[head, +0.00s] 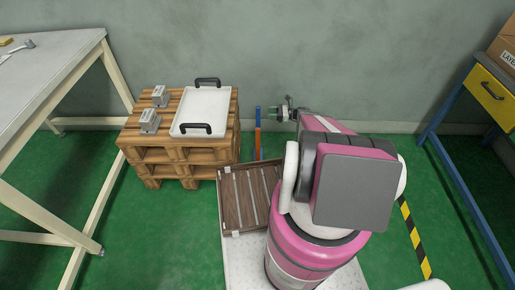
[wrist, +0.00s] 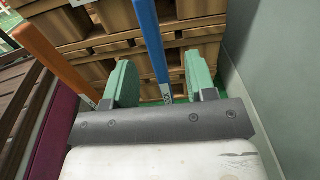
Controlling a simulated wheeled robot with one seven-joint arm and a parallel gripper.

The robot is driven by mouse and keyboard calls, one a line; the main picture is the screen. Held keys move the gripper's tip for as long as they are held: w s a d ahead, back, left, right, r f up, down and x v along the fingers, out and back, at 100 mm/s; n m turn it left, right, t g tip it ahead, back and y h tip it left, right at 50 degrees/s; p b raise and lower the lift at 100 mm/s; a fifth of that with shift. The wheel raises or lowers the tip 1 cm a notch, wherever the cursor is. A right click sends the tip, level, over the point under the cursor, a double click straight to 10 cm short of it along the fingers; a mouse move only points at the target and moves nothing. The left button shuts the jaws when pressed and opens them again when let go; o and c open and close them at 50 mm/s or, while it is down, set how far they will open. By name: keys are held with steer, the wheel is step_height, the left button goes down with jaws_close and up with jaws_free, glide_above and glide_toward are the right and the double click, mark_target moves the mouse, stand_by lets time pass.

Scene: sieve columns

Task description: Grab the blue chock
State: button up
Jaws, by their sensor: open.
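The blue chock, a long flat bar with pale lettering near one end, stands near the wall to the right of the pallet stack in the head view (head: 258,113). In the wrist view the blue chock (wrist: 150,40) runs between my gripper's two green fingers, with a gap on each side. My gripper (wrist: 160,65) is open, and its jaws hold nothing. In the head view my gripper (head: 274,113) is just right of the blue bar. How deep the bar is between the fingers I cannot tell.
An orange bar (wrist: 52,60) stands beside the blue one, left of my fingers in the wrist view. A wooden pallet stack (head: 180,156) carries a white tray (head: 202,108) and two grey blocks. A brown slatted panel (head: 236,198) lies nearer. The grey wall is close behind.

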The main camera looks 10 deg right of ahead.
mark_target(258, 108)
steer(key=w+a, duration=0.1)
steer(key=a, duration=0.8)
steer(key=shift+w, duration=0.35)
steer(key=shift+r, duration=0.1)
steer(key=shift+c, duration=0.3)
jaws_close()
